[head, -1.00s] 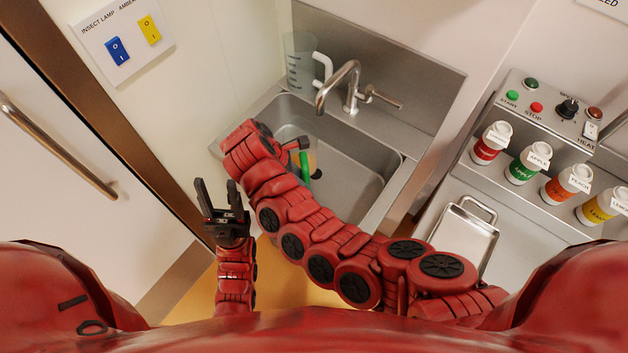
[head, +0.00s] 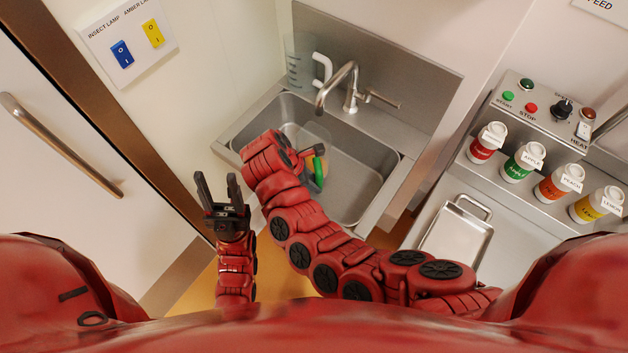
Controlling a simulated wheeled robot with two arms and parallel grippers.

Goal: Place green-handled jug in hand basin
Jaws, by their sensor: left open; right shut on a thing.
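The hand basin (head: 362,212) is a steel sink with a tap. The green-handled jug (head: 319,170) is over the basin's left part; its green handle shows, and its clear body is faint and partly hidden by my arm. My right gripper (head: 312,152) is shut on the jug; its arm reaches across from the lower right and hides much of the grip. Whether the jug touches the basin floor I cannot tell. My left gripper (head: 217,186) is open and empty, left of the basin, in front of the wall.
A clear jug with a white handle (head: 321,70) stands at the basin's back left corner, near the tap (head: 345,85). At right are several flavour bottles (head: 522,160), a control panel (head: 545,103) and a steel lidded pan (head: 457,236). A door (head: 60,140) is at left.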

